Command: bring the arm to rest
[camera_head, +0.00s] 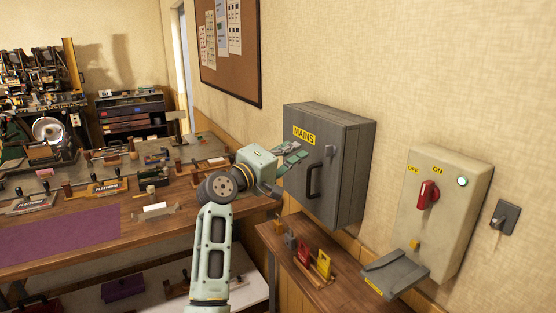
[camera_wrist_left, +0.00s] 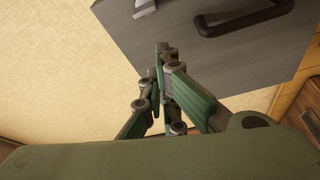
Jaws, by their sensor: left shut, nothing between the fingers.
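My left arm rises from the bottom of the head view. Its gripper (camera_head: 294,156) is beside the left edge of the grey MAINS box (camera_head: 345,150), in front of it as seen from here. In the left wrist view the gripper's fingers (camera_wrist_left: 165,75) are together with nothing between them. The box's grey front and its dark handle (camera_wrist_left: 245,18) are behind the fingers there. I cannot tell whether the fingers touch the box. My right gripper is in neither view.
A beige switch box (camera_head: 440,210) with a red handle (camera_head: 428,195) and a lit lamp is on the wall at right. Red and yellow tags (camera_head: 313,257) stand on a wooden shelf below. A workbench (camera_head: 150,235) with several tools is at left.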

